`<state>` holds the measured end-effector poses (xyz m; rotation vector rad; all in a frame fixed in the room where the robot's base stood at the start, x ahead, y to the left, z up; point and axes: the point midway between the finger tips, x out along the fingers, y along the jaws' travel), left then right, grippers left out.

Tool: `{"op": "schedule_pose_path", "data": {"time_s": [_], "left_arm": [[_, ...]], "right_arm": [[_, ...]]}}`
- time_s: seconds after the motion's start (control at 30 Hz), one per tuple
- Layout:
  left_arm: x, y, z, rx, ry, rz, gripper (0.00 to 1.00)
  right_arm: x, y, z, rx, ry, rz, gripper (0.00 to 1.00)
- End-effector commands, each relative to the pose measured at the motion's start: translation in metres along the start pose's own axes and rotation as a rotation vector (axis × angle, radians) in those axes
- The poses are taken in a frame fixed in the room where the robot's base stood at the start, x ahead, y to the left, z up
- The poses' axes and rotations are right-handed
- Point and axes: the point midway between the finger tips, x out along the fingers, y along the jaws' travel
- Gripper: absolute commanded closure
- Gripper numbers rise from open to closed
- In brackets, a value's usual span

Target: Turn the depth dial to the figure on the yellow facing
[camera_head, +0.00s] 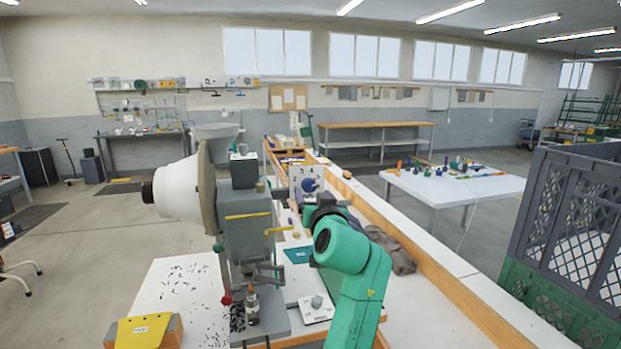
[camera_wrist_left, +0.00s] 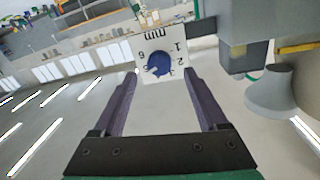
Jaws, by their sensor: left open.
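In the head view this gripper (camera_head: 321,203) is partly hidden by my green arm. The yellow facing (camera_head: 144,331) carries a small label, too small to read. My right gripper is out of view.
The grey press (camera_head: 248,230) with its cream round housing (camera_head: 187,190) stands left of my arm. A white plate with a grey knob (camera_head: 317,302) lies at its foot. A grey cloth (camera_head: 395,247) lies right of my arm. Small dark pieces (camera_head: 182,280) are scattered on the white top.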

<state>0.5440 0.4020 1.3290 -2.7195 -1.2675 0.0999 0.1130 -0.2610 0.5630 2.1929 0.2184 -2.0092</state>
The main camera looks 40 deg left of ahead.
Motion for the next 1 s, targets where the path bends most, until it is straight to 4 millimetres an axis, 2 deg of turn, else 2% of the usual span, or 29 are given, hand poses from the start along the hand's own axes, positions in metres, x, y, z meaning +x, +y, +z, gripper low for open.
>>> {"op": "schedule_pose_path", "data": {"time_s": [0.03,0.2,0.33,0.53,0.57,0.6,0.73,0.77,1.0], "left_arm": [[0.013,-0.001,-0.007,0.005,0.0,-0.002,0.25],[0.044,0.0,-0.004,0.004,0.001,0.0,0.25],[0.053,0.001,-0.001,0.001,0.0,0.003,0.25],[0.053,0.001,0.001,0.001,0.0,0.003,0.25],[0.053,0.001,0.001,0.001,0.0,0.003,0.32],[0.053,0.001,0.001,0.001,0.0,0.003,0.48],[0.053,0.002,0.001,0.001,0.0,0.003,0.97],[0.053,0.002,0.001,0.001,0.0,0.003,1.0],[0.053,0.002,0.003,-0.014,0.002,0.003,1.0]], "right_arm": [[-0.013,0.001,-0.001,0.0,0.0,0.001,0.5],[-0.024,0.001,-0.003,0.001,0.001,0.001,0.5],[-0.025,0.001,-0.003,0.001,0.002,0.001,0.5],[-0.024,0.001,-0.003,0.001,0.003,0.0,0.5],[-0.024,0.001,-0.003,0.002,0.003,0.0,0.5],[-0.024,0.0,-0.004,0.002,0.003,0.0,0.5],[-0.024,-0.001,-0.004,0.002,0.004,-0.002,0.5],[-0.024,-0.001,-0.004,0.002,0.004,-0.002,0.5],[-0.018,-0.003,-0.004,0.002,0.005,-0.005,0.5]]}}
